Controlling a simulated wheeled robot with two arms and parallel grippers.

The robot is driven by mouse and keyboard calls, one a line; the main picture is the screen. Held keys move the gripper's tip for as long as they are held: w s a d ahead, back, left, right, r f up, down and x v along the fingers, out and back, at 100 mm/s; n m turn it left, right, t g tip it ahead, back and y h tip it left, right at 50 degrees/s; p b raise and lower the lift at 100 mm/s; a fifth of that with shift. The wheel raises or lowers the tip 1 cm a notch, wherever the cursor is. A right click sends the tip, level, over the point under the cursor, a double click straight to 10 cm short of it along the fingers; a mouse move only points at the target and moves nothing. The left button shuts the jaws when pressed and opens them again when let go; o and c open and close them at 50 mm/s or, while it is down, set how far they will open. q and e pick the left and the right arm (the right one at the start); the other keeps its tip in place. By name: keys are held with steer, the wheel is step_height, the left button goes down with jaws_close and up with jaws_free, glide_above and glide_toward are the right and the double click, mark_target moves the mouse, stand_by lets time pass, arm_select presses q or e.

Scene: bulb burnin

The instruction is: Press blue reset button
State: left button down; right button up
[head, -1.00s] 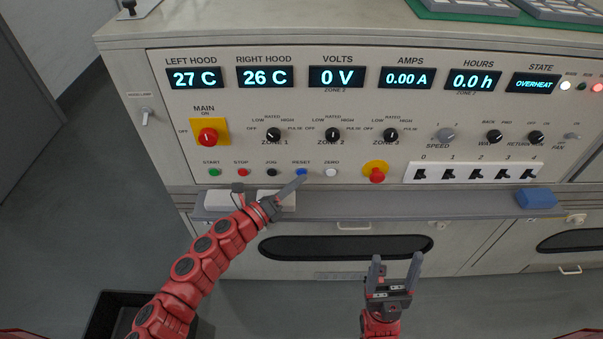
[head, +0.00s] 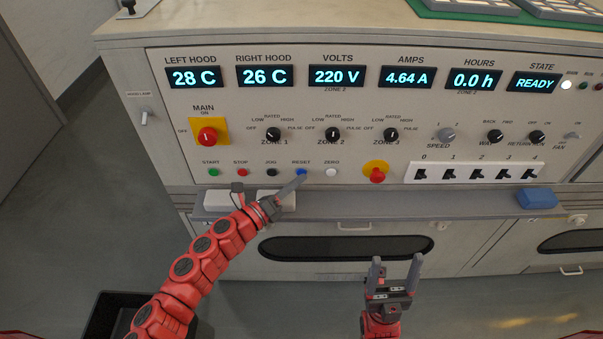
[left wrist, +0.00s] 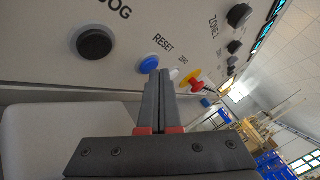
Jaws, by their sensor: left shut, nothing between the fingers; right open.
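The blue reset button (head: 301,172) sits in the lower row of the panel, under the label RESET, between the black JOG button (head: 272,172) and the white ZERO button (head: 331,172). My left gripper (head: 303,178) is shut and empty, with its fingertips at the blue button's lower edge. In the left wrist view the blue button (left wrist: 149,64) shows just beyond the tips of the shut fingers (left wrist: 162,74); whether they touch it I cannot tell. The STATE display (head: 534,83) reads READY. My right gripper (head: 395,268) is open and empty, low in front of the cabinet.
A grey ledge (head: 400,207) runs below the panel, carrying pale blocks (head: 219,200) and a blue block (head: 537,198). A red knob on yellow (head: 376,172) is right of the ZERO button. A dark bin (head: 105,318) stands on the floor at lower left.

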arm_select(q)
steer(key=shift+s, duration=0.55)
steer(key=shift+s, duration=2.5)
